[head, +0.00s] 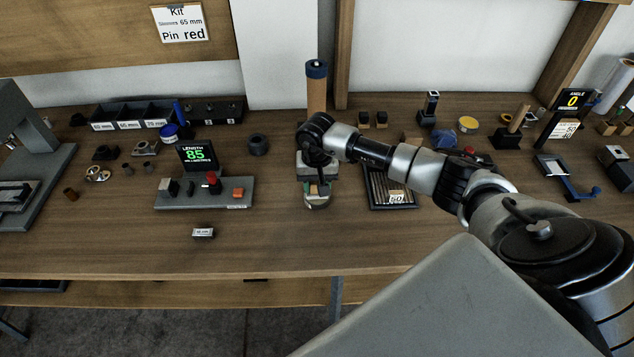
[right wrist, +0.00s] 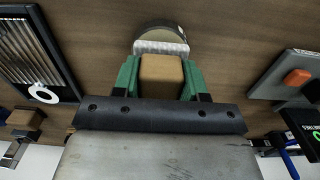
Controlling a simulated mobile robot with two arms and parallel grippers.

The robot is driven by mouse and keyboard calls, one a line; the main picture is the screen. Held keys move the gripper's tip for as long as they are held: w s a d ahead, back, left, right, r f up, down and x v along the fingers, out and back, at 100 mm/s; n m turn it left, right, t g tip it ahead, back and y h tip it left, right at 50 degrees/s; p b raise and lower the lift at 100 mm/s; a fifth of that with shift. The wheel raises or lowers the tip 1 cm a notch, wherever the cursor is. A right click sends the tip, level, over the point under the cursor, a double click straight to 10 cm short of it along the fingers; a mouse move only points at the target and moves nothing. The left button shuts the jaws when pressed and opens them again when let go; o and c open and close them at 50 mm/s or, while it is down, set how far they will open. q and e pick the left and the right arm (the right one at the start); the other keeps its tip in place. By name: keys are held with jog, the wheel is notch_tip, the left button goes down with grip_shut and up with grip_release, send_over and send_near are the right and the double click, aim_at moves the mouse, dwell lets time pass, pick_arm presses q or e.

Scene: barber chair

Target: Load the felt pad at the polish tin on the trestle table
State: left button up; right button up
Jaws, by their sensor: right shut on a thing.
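My right gripper (head: 314,184) is over the middle of the trestle table (head: 270,235), pointing down. In the right wrist view its green fingers (right wrist: 162,78) are shut on the sides of a brown block, the handle of the felt pad (right wrist: 161,48), whose whitish pad shows beyond the block. The round polish tin (right wrist: 163,32) lies just past the pad, which hides part of it. The tin also shows in the head view (head: 317,204), directly under the gripper. I cannot tell whether pad and tin touch. My left gripper is not in view.
A dark slatted tray (head: 390,188) lies right of the tin. A grey fixture (head: 205,194) with a "LENGTH 85" display (head: 197,154) stands left. A blue-topped brown cylinder (head: 316,88) stands behind. The table front is mostly clear, with a small labelled block (head: 203,232).

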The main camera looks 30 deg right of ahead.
jog(key=shift+f+b, duration=0.5)
jog(key=shift+b, duration=0.05)
dwell(0.5)
jog(key=shift+s+f+b, duration=0.1)
jog(key=shift+f+b, duration=0.05)
jog(key=shift+b, duration=0.2)
dwell(1.6)
jog(key=shift+r+p, duration=0.65)
jog(key=shift+r, duration=0.55)
jog(key=shift+r+p, duration=1.15)
jog(key=shift+r, duration=1.3)
jog(key=shift+a, duration=0.1)
